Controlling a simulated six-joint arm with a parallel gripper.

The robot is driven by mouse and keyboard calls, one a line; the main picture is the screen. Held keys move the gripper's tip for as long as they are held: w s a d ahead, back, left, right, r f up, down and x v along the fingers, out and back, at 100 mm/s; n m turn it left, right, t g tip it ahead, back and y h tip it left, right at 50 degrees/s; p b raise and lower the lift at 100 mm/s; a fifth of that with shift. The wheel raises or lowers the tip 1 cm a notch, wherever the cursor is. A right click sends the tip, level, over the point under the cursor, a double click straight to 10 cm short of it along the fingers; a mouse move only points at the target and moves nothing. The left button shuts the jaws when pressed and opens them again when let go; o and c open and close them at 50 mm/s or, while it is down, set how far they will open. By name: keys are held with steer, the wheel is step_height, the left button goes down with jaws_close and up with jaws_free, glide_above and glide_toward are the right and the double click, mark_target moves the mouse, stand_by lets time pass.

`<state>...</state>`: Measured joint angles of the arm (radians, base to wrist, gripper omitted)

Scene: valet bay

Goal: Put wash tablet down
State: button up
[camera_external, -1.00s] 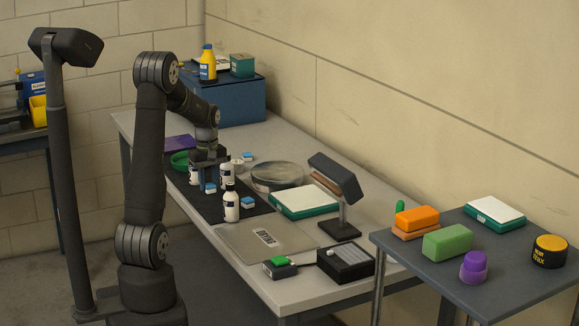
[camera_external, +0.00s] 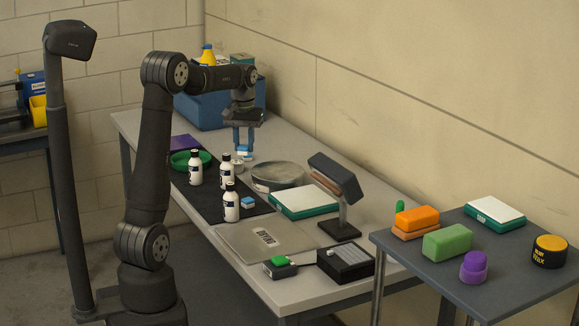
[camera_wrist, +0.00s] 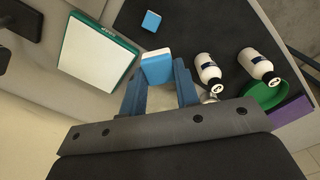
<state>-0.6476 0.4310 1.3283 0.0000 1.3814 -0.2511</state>
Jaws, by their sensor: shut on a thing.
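My gripper (camera_external: 243,142) is shut on a blue and white wash tablet (camera_external: 244,151). In the wrist view the tablet (camera_wrist: 156,68) sits between the blue fingers (camera_wrist: 160,85). The gripper points down over the far part of the bench, near a small metal dish (camera_external: 237,166). I cannot tell the exact gap between tablet and bench. Another blue and white tablet (camera_external: 247,203) lies on the dark mat (camera_external: 203,208); it also shows in the wrist view (camera_wrist: 151,21).
Several white bottles with black caps (camera_external: 227,172) stand upright on the mat. A blue box (camera_external: 210,108) stands behind.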

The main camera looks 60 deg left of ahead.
steer(key=w+d+m, duration=0.1)
steer(key=d+m, duration=0.5)
steer(key=d, duration=1.4)
steer(key=s+d+f+m, duration=0.45)
steer(key=s+d, duration=0.35)
steer(key=d, duration=0.6)
glide_above(268, 237)
step_height(268, 237, down, 8)
steer(key=shift+r, duration=0.25)
steer(key=shift+a+f, duration=0.1)
steer(key=shift+f, duration=1.9)
steer(key=shift+f, duration=0.2)
steer(key=o, duration=0.9)
steer(key=shift+o, duration=0.2)
